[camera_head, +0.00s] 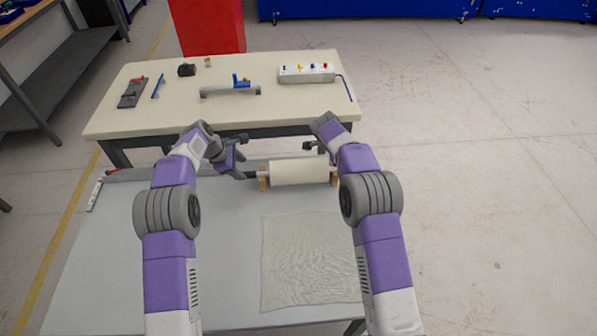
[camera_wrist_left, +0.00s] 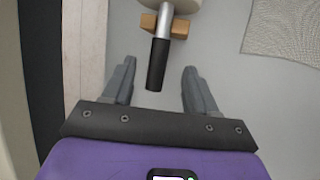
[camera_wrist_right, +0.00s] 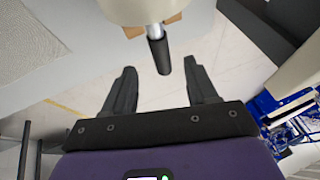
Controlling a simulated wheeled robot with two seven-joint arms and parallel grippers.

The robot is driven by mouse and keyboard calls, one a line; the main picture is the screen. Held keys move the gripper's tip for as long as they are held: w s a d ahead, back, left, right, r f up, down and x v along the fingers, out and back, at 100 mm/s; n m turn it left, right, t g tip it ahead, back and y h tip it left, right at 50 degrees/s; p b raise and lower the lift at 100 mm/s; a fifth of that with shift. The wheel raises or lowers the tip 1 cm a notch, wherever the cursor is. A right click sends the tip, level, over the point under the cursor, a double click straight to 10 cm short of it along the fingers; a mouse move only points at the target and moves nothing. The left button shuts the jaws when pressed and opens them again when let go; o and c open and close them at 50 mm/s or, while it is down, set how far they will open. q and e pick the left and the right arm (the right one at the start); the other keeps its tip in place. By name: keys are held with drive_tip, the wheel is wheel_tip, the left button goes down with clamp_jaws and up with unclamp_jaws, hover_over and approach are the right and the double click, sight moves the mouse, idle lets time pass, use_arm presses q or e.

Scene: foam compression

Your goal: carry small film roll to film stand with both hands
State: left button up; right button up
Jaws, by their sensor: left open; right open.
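The small film roll (camera_head: 300,172) is a cream cylinder lying sideways on small wooden supports (camera_head: 263,183) at the far side of the grey table. A metal shaft with black handles sticks out of its ends. My left gripper (camera_head: 243,158) is open at the left end; in the left wrist view the black handle (camera_wrist_left: 157,65) lies between its fingers, with gaps either side. My right gripper (camera_wrist_right: 160,66) is open at the other end, with the black handle (camera_wrist_right: 160,52) between its fingertips. My right arm partly hides that end in the head view. I cannot tell which thing is the film stand.
A cream table (camera_head: 130,112) stands behind, bearing a grey bar with blue parts (camera_head: 232,90), a white switch box (camera_head: 306,73) and small tools. A textured sheet (camera_head: 310,260) lies on the grey table (camera_head: 105,270) in front of the roll. Open floor lies to the right.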

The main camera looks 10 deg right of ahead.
sight(249, 173)
use_arm(q)
drive_tip(key=x, duration=0.7)
drive_tip(key=shift+w+f, duration=0.15)
drive_tip(key=shift+f, duration=0.1)
use_arm(e)
drive_tip(key=x, duration=0.7)
drive_tip(key=shift+w+d+f, duration=0.1)
drive_tip(key=shift+w+f, duration=0.05)
drive_tip(key=shift+f, duration=0.1)
use_arm(q)
clamp_jaws()
use_arm(e)
clamp_jaws()
use_arm(q)
drive_tip(key=shift+r, duration=0.1)
use_arm(e)
drive_tip(key=shift+r, duration=0.1)
